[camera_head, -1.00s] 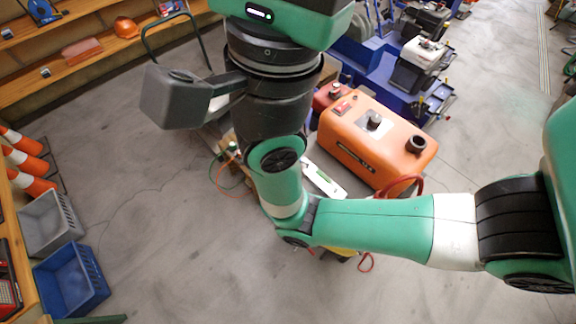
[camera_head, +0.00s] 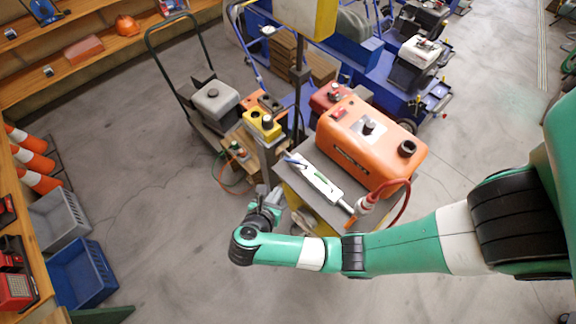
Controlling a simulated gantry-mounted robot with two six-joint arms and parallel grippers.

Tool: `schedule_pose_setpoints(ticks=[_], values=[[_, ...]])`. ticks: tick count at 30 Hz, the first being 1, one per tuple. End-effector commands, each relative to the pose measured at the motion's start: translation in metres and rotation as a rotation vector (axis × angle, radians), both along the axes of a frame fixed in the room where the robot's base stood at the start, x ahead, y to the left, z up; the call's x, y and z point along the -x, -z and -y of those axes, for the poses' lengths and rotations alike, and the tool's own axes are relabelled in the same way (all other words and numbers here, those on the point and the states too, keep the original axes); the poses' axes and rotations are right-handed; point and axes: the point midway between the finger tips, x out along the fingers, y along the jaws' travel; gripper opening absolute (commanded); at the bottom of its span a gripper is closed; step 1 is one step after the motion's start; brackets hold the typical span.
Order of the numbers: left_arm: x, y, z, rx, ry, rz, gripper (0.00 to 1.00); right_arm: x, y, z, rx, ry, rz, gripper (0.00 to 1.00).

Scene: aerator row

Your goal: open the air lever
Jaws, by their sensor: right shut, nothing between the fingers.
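On the cart stands an orange tank (camera_head: 372,145) with dark caps on top. A red and white fitting (camera_head: 364,205) with a red hose sits at the bar's near right end. I cannot tell which part is the air lever. My left gripper is not in view.
A yellow control box (camera_head: 262,126) with dark knobs stands behind the gripper. A hand truck with a grey unit (camera_head: 215,98) is farther left. Blue (camera_head: 80,273) and grey (camera_head: 60,218) crates and traffic cones (camera_head: 38,180) line the left side. The floor between is mostly clear.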

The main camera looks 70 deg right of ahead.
Motion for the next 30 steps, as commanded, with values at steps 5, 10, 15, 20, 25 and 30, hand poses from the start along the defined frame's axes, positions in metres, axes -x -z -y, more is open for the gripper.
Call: schedule_pose_setpoints(ticks=[5, 10, 15, 20, 25, 30], values=[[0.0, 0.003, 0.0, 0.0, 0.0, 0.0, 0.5, 0.0, 0.012, 0.014, 0.001, 0.003, -0.001, 0.0], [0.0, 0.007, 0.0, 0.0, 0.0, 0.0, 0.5, -0.001, 0.035, 0.042, 0.001, 0.005, -0.002, 0.0], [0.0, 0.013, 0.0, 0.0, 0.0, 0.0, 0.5, -0.004, 0.059, 0.07, 0.001, 0.005, 0.0, 0.0], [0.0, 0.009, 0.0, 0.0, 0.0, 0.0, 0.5, -0.006, 0.058, 0.097, 0.001, 0.005, 0.004, 0.0], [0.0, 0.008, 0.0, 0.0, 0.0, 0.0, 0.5, -0.007, 0.055, 0.113, 0.0, 0.002, 0.004, 0.0], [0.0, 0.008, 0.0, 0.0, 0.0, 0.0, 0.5, -0.007, 0.055, 0.116, 0.0, 0.0, 0.004, 0.0]])
